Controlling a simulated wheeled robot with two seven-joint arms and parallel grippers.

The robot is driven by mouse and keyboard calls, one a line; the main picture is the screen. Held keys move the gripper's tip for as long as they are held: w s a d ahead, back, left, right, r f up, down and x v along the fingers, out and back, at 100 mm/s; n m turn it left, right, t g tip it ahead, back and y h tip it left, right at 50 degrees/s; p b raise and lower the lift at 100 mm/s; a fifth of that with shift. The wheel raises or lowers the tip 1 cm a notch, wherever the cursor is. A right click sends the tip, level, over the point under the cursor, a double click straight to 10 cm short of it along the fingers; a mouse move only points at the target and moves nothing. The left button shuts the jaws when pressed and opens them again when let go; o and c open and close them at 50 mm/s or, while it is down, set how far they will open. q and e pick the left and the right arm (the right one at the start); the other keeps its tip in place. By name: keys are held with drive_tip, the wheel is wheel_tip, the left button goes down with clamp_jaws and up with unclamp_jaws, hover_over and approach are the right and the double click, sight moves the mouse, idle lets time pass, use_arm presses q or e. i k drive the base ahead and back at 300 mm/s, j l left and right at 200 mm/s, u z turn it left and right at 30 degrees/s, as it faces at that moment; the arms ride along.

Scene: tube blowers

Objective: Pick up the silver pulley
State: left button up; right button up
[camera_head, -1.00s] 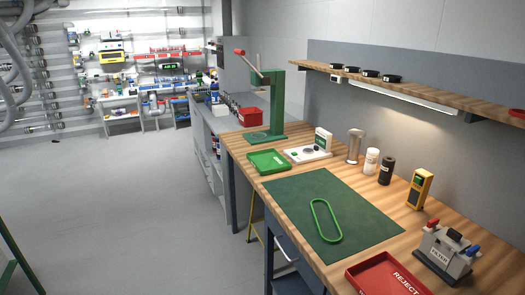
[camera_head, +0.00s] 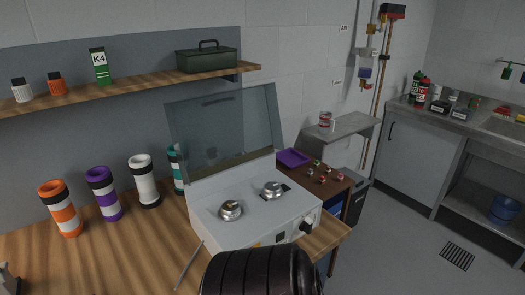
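Two silver round parts that look like pulleys sit on top of a white machine (camera_head: 214,186). One silver pulley (camera_head: 230,210) is at the front left of its top, and the other silver pulley (camera_head: 273,190) is further right on a dark patch. I cannot tell which one the task means. The machine's clear lid (camera_head: 225,125) stands raised behind them. Neither gripper can be made out in this view.
A large black ribbed object (camera_head: 262,274) fills the bottom middle, in front of the machine. Orange (camera_head: 58,207), purple (camera_head: 103,193) and white (camera_head: 144,180) banded cylinders stand left on the wooden bench (camera_head: 130,250). Small parts and a purple tray (camera_head: 292,158) lie on a brown side table.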

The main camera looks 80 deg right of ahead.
sight(225, 214)
drive_tip(key=z, duration=2.4)
drive_tip(key=j, duration=0.4)
